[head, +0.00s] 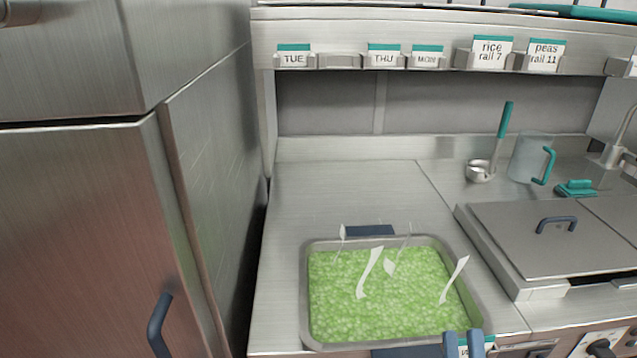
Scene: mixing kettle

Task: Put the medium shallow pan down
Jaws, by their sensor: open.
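The medium shallow pan (304,290) is a rectangular grey metal pan filled with small green pieces that look like peas. It appears level, over the front of the steel counter (330,190). Dark blue handles show at its far side and its near side. Whether its base bears fully on the counter is hidden. Several thin white slivers (370,272) show over the green contents; I cannot tell what they are.
A lidded steel unit (545,235) stands right of the pan. Behind it are a ladle (480,170), a clear jug (528,158) and a teal item (576,188). A tall steel cabinet (80,220) borders the left. A label rail (340,60) runs above. Counter behind the pan is clear.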

